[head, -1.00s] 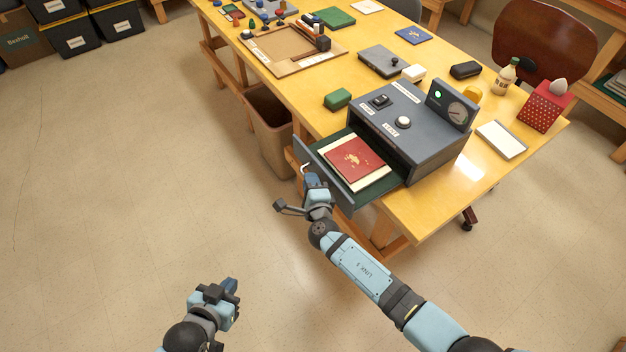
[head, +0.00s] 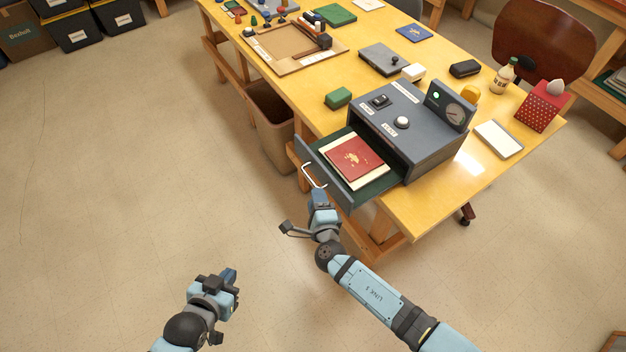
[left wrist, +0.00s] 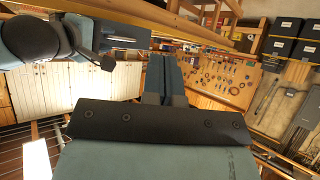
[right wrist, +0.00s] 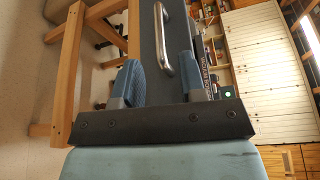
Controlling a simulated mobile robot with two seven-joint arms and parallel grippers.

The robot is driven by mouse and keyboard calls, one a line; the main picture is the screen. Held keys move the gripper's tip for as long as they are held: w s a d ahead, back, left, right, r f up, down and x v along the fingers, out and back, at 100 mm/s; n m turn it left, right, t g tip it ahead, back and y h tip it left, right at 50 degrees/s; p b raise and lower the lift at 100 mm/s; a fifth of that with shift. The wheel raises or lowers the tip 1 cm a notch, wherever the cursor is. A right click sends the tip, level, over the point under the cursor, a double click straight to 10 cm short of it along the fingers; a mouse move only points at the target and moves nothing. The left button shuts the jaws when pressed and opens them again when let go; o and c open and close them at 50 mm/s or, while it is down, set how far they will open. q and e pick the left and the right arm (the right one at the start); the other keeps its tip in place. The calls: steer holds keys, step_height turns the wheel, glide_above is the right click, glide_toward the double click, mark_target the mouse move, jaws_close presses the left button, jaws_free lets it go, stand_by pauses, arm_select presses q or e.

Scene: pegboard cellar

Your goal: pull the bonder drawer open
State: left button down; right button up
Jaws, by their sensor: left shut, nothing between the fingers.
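The grey bonder (head: 425,125) stands on the near end of the yellow table. Its drawer (head: 322,178) is pulled out toward the lower left, showing a green lining, with a red booklet (head: 355,158) on a cream sheet inside.
A brown bin (head: 272,125) stands under the table edge, left of the drawer. A green block (head: 338,97), a white notepad (head: 498,139) and a red dotted box (head: 541,105) lie around the bonder. The floor left of the table is clear.

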arm_select(q)
steer(key=shift+w+r+n+p, duration=0.15)
steer(key=shift+r+n+p, duration=0.15)
steer(key=shift+r, duration=0.05)
arm_select(e)
steer(key=v, duration=0.7)
steer(key=shift+f, duration=0.1)
